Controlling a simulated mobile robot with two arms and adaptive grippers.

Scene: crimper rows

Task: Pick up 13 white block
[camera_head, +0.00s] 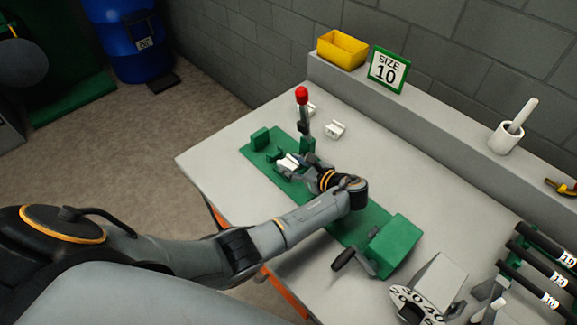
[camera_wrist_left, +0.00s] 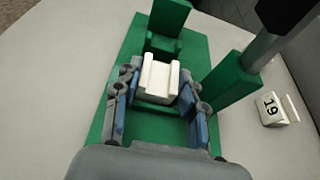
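A white block (camera_wrist_left: 158,80) sits on the green fixture (camera_wrist_left: 110,100), in front of a green upright post. No number shows on it. In the head view this block (camera_head: 288,162) is at the fixture's left part. My left gripper (camera_wrist_left: 160,85) reaches down with its blue-padded fingers on either side of the block. A narrow gap seems to show at its right side. In the head view the left gripper (camera_head: 297,166) is partly hidden by its own wrist. A second white block marked 19 (camera_wrist_left: 272,108) lies on the table right of the fixture. My right gripper is not in view.
A red-knobbed lever (camera_head: 302,96) stands up close beside the gripper. Another white block (camera_head: 335,129) lies behind the fixture on the grey table (camera_head: 230,140). A yellow bin (camera_head: 342,50) and a SIZE 10 sign (camera_head: 388,70) stand on the back ledge.

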